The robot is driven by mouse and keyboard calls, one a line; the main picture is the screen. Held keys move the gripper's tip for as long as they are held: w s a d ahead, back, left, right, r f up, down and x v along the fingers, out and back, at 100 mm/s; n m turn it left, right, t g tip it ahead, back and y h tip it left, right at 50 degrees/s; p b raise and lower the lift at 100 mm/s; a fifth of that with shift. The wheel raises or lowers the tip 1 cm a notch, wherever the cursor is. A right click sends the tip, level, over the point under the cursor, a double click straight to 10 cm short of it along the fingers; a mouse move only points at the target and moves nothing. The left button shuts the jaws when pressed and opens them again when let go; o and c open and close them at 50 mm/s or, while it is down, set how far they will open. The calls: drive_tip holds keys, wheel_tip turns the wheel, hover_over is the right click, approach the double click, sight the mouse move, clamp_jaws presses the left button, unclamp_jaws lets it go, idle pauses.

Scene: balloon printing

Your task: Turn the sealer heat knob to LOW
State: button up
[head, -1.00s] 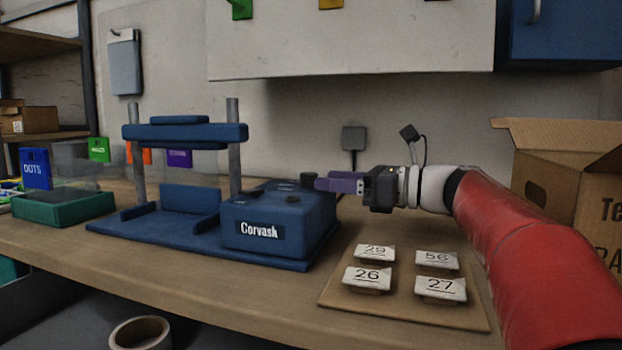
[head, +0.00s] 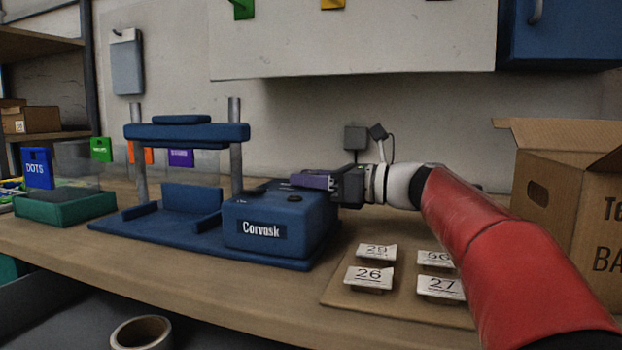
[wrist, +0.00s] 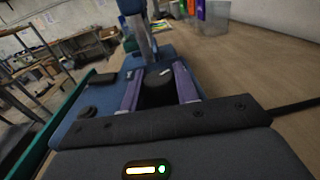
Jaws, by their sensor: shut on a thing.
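The blue sealer (head: 262,210), marked "Corvask", stands on the bench with its control box at its right end. My gripper (head: 312,181) reaches over the box's back right top from the right. In the wrist view its two purple fingers (wrist: 158,84) stand on either side of a round dark knob (wrist: 158,94) and are shut on it. The fingers hide this knob in the head view. I cannot read any setting marks, so the knob's position is unclear.
A board with numbered cards (head: 340,296) lies right of the sealer, below my arm. An open cardboard box (head: 560,190) stands at the right.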

drive_tip(key=shift+r+n+g+y+p, duration=0.25)
drive_tip(key=shift+g+p, duration=0.25)
drive_tip(key=shift+p, duration=0.4)
drive_tip(key=shift+r+n+g+y+p, duration=0.15)
drive_tip(key=shift+n+g+p, duration=0.3)
drive_tip(key=shift+p, duration=0.45)
drive_tip(key=shift+f+n+g+p, duration=0.15)
drive_tip(key=shift+n+g+p, duration=0.35)
drive_tip(key=shift+g+p, duration=0.45)
drive_tip(key=shift+f+n+g+y+p, duration=0.25)
drive_tip(key=shift+n+g+y+p, duration=0.05)
drive_tip(key=shift+p, duration=0.15)
drive_tip(key=o, duration=0.9)
drive_tip(key=d, duration=0.2)
drive_tip(key=s+d, duration=0.1)
drive_tip(key=d, duration=0.4)
drive_tip(key=shift+s+d, duration=0.25)
drive_tip(key=shift+d, duration=0.1)
drive_tip(key=shift+o, duration=0.2)
